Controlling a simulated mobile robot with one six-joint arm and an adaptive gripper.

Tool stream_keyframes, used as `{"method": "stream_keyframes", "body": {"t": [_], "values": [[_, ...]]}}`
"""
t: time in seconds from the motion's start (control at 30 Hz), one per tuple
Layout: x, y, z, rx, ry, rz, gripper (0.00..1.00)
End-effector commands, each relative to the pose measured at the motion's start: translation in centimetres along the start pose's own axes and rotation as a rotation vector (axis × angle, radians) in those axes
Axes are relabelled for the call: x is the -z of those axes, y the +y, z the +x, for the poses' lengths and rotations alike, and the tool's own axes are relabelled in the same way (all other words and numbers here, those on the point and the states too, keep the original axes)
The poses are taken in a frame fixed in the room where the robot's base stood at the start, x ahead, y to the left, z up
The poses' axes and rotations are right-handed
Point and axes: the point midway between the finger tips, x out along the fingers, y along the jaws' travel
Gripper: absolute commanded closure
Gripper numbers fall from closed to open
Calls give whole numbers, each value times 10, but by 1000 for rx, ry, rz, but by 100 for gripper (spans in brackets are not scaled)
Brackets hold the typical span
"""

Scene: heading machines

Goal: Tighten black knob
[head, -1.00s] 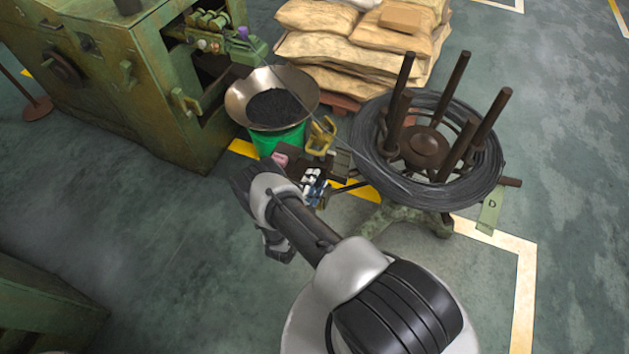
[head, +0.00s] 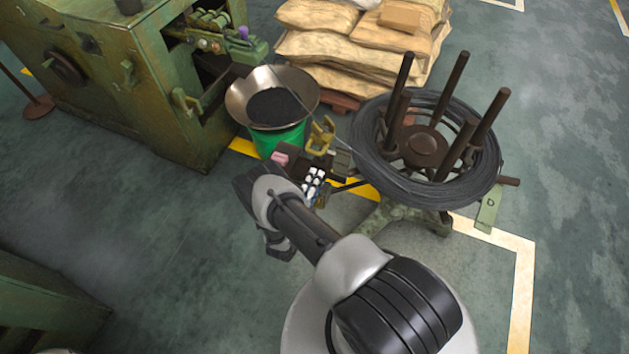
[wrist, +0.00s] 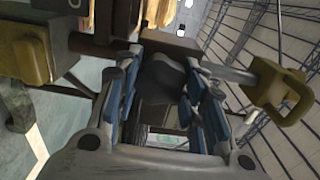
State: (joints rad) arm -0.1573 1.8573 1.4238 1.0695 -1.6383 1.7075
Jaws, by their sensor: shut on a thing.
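The black knob (wrist: 162,82) is a dark, rounded lobed piece in the middle of the wrist view. My gripper (wrist: 164,72) has its blue-padded fingers on both sides of the knob and is shut on it. In the head view my gripper (head: 314,184) is beyond my wrist, low beside the wire reel. The knob cannot be made out there. A brown block (wrist: 172,47) with a bar through it is right behind the knob in the wrist view.
Yellow clamp pieces (wrist: 275,85) flank the block; a yellow handle (head: 321,136) shows in the head view. A wire reel (head: 492,172) with upright posts stands at right, a green bucket (head: 277,139) under a bowl behind. Open floor lies at left.

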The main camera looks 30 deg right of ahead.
Motion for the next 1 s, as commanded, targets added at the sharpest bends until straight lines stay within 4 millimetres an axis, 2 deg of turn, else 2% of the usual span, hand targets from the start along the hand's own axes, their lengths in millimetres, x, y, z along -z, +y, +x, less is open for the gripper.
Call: {"method": "stream_keyframes", "body": {"t": [0.27, 0.3, 0.6, 0.87, 1.0], "values": [[0, 0, 0, -1, 0, 3, 87], [0, 0, 0, -1, 0, 3, 62], [0, 0, 0, 0, 0, 1, 42], [0, 0, 0, 0, 0, 1, 42], [-1, 0, -6, -1, -2, -1, 42]]}}
